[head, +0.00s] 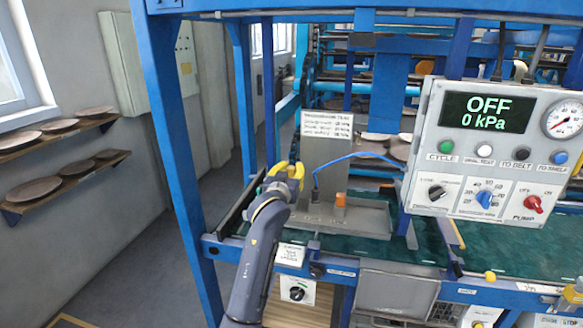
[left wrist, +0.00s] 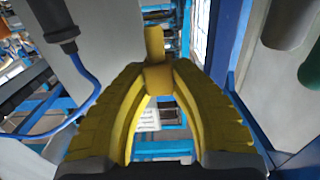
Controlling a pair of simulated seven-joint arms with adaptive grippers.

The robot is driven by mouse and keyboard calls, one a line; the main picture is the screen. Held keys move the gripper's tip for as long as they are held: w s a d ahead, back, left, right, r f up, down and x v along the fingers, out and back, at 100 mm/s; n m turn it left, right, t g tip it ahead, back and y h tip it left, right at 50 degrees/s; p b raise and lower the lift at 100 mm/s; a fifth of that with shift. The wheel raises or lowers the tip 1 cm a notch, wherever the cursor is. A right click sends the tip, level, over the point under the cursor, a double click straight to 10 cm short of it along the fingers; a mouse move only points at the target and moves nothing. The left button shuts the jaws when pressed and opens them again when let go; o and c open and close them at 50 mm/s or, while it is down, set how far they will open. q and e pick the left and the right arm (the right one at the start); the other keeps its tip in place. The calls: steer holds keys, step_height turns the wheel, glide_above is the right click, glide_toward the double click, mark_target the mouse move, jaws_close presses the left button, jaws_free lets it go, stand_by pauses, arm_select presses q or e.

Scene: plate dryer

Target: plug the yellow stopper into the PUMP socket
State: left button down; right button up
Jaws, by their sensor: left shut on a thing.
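My left gripper (head: 288,171) is in front of the grey upright plate, left of the control box in the head view. In the left wrist view its yellow fingers (left wrist: 158,82) close at the tips on the yellow stopper (left wrist: 154,47), which sticks out beyond them. In the head view I cannot tell the stopper from the yellow fingers. An orange plug (head: 340,201) stands on the grey bracket base, right of the gripper. The word PUMP is under a red knob (head: 533,203) on the control box. I cannot make out the PUMP socket.
A blue hose (head: 350,156) arches over the bracket base (head: 365,217); its dark connector (left wrist: 55,22) shows in the left wrist view. The control box (head: 497,152) reads OFF, 0 kPa. A blue frame post (head: 170,140) stands left of my arm. Wall shelves hold plates.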

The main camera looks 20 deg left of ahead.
arm_select(q)
steer(key=shift+f, duration=2.95)
steer(key=shift+f, duration=0.65)
steer(key=c, duration=1.1)
jaws_free()
steer(key=s, duration=1.2)
steer(key=shift+d, duration=0.3)
